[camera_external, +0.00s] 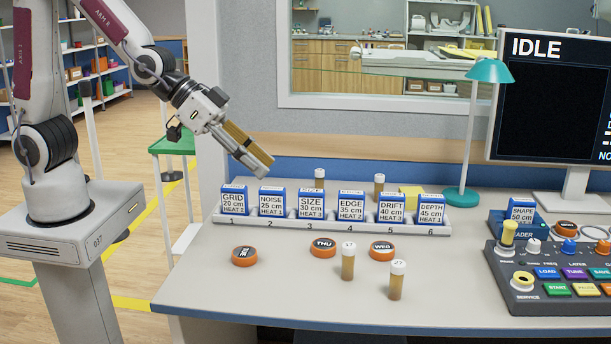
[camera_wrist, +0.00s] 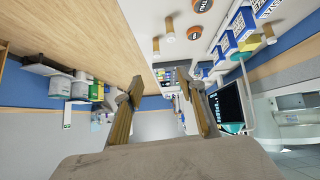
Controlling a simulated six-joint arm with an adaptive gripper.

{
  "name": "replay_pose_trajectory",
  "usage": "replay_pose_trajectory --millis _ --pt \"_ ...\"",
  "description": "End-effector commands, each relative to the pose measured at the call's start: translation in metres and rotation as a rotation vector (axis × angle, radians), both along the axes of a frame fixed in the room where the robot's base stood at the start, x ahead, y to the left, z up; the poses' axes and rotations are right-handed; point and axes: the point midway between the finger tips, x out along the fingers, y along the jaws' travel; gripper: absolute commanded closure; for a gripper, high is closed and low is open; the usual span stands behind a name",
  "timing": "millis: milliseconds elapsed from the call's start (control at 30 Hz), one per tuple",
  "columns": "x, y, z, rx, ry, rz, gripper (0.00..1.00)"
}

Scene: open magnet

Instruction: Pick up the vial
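Several amber vials with white caps stand upright on the table. Two are at the front, one vial (camera_external: 347,265) and another (camera_external: 396,283) to its right. Two more stand behind the row of blue boxes, a left one (camera_external: 319,179) and a right one (camera_external: 379,186). No vial is near the fingers.
A white numbered rack (camera_external: 290,228) holds blue labelled boxes. Orange discs lie in front: one left (camera_external: 244,256), one middle (camera_external: 323,247), one right (camera_external: 381,249). A teal lamp (camera_external: 490,75), monitor (camera_external: 550,90) and control panel (camera_external: 555,278) are at the right. The front-left tabletop is clear.

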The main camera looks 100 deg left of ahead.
Motion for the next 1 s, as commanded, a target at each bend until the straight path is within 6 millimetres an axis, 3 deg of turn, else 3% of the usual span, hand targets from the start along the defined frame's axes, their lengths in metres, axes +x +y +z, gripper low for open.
replay_pose_trajectory --millis 500,1000 --pt "0.065 0.004 -0.063 0.015 -0.115 0.046 0.61" --pt "0.101 0.013 -0.13 0.056 -0.232 0.092 0.61"
